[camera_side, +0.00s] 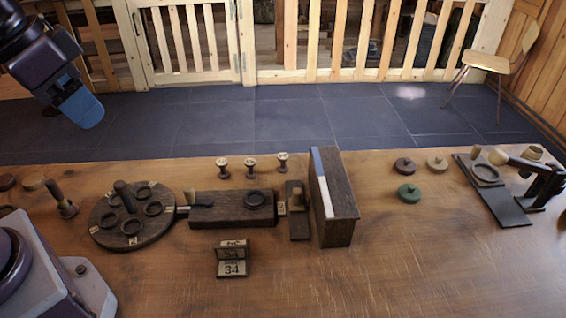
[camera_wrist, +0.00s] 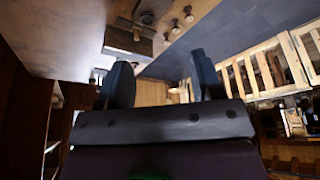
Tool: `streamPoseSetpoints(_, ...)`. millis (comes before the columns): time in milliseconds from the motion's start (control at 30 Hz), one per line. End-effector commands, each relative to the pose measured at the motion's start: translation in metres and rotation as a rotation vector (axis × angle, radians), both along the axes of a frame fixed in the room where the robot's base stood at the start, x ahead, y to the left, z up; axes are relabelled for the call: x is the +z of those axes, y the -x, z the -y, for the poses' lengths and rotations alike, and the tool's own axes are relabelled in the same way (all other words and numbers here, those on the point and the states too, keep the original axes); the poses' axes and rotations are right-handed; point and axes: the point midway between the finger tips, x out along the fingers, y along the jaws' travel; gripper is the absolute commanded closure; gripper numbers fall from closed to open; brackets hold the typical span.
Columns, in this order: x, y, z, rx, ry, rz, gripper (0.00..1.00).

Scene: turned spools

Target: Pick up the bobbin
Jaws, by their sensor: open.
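Three small spool shapes with pale tops stand in a row near the table's back edge in the side view: a left spool (camera_side: 222,167), a middle spool (camera_side: 250,167) and a right spool (camera_side: 283,162). I cannot tell which is the bobbin. My gripper (camera_side: 84,110) is at the upper left, high above the table and well away from them, with nothing held. In the wrist view my gripper's two blue-grey fingers (camera_wrist: 160,62) are spread apart with nothing between them. Small spools (camera_wrist: 175,29) show beyond them, near the top.
A round dark board with rings (camera_side: 103,234), a long dark block (camera_side: 225,215) and a tall dark box (camera_side: 340,205) stand near the spools. A flip calendar (camera_side: 233,260) is in front. Discs (camera_side: 409,193) and a dark stand (camera_side: 500,205) lie right. The front right is clear.

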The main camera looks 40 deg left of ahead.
Motion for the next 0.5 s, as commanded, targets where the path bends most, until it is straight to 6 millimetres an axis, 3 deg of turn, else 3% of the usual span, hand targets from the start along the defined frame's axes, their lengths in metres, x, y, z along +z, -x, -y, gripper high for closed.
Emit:
streamPoseSetpoints(267, -0.041, -0.078, 0.013, -0.006, -0.014, -0.187, 0.40)
streamPoseSetpoints(500, -0.100, -0.158, 0.025, 0.066, -0.051, -0.241, 0.40)
